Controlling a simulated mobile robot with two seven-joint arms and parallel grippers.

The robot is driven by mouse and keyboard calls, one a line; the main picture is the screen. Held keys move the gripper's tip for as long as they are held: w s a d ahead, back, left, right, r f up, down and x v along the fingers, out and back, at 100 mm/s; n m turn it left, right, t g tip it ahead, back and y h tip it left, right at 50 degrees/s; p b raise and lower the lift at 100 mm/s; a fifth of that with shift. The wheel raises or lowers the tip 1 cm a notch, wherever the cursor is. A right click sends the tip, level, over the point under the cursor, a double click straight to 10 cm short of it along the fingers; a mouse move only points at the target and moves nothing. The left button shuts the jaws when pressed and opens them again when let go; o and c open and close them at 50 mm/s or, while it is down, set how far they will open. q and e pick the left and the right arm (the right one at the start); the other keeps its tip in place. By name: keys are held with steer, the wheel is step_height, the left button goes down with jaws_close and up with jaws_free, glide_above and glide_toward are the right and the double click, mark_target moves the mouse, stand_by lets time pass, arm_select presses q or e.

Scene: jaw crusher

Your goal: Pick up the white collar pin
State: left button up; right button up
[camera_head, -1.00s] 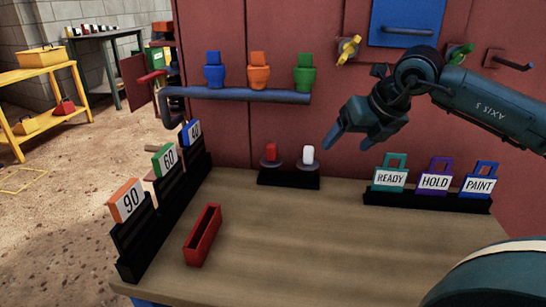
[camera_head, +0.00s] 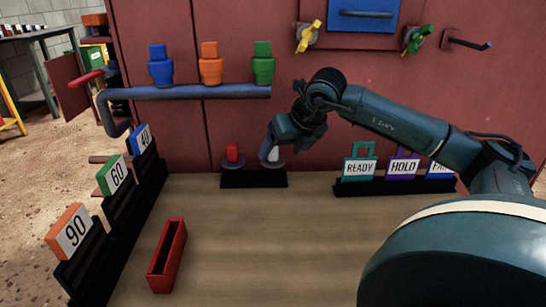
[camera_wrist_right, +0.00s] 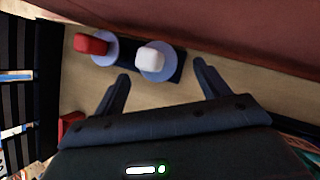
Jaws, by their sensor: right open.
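The white collar pin (camera_head: 273,154) stands upright in a grey round collar on a small black base (camera_head: 253,180) at the back of the bench. It also shows in the right wrist view (camera_wrist_right: 150,58), just beyond the fingertips and between their lines. My right gripper (camera_head: 272,146) is open, and its fingers partly cover the pin in the head view. In the right wrist view its two fingers (camera_wrist_right: 162,70) are apart with nothing between them. The red collar pin (camera_head: 233,152) stands on the same base, left of the white one. My left gripper is not in view.
Number cards 90, 60 and 40 stand in a black rack (camera_head: 115,225) at the left. A red tray (camera_head: 167,256) lies on the bench. READY and HOLD tags (camera_head: 403,166) stand at the right. A red wall (camera_head: 300,110) rises behind. The bench middle (camera_head: 240,245) is clear.

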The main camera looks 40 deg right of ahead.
mark_target(275, 161)
steer(key=x, duration=0.2)
steer(key=b+x, duration=0.1)
steer(key=x, duration=0.1)
steer(key=shift+s+a+f, duration=0.15)
steer(key=shift+a, duration=0.15)
steer(key=shift+w+f, duration=0.3)
steer(key=shift+f, duration=0.05)
steer(key=shift+c, duration=0.4)
steer(key=c, duration=1)
steer(key=shift+r, duration=0.1)
steer(key=shift+c, duration=0.2)
